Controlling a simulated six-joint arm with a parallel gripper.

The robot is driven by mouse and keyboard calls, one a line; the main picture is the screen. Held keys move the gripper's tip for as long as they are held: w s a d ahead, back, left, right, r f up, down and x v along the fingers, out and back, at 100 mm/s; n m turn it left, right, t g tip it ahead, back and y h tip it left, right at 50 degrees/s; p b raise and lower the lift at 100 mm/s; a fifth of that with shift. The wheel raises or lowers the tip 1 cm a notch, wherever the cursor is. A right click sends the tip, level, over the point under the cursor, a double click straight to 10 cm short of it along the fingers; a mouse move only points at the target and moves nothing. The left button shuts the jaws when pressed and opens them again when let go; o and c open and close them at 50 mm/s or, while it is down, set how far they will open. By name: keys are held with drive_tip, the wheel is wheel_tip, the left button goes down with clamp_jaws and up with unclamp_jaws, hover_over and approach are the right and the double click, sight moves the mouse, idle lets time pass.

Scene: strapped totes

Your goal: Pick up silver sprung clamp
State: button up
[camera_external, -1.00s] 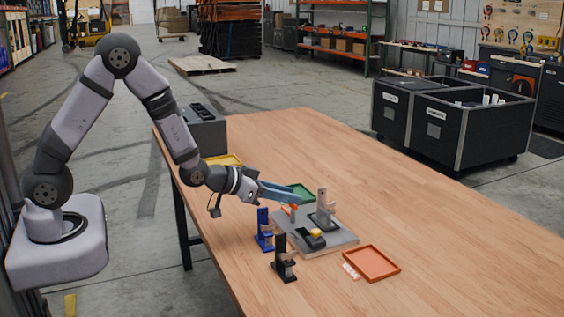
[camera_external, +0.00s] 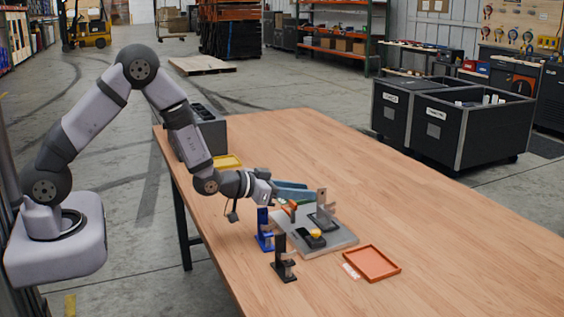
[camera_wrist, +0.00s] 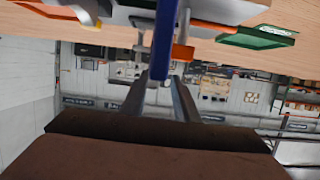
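The silver clamp (camera_external: 323,207) stands upright on the grey plate (camera_external: 342,239) in the external view. A small orange-topped piece (camera_external: 290,208) stands on the plate below the fingers. A blue clamp (camera_external: 264,230) and a black clamp (camera_external: 282,262) stand at the plate's left and front. In the wrist view, the picture is upside down and my gripper (camera_wrist: 160,98) shows two separated fingers with a blue post (camera_wrist: 164,40) in line between them. Whether the post is touched, I cannot tell.
An orange tray (camera_external: 372,264) lies right of the plate, with a small pale label beside it. A yellow tray (camera_external: 228,162) and dark box (camera_external: 211,135) stand farther back. The table's right side is clear.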

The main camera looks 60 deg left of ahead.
sight(324, 207)
drive_tip(key=x, duration=0.1)
drive_tip(key=p+x, duration=0.2)
drive_tip(key=shift+w+r, duration=0.2)
drive_tip(key=shift+w, duration=0.1)
drive_tip(key=shift+w+f, duration=0.3)
drive_tip(key=shift+w, duration=0.3)
clamp_jaws()
drive_tip(key=shift+r, duration=0.1)
idle(0.7)
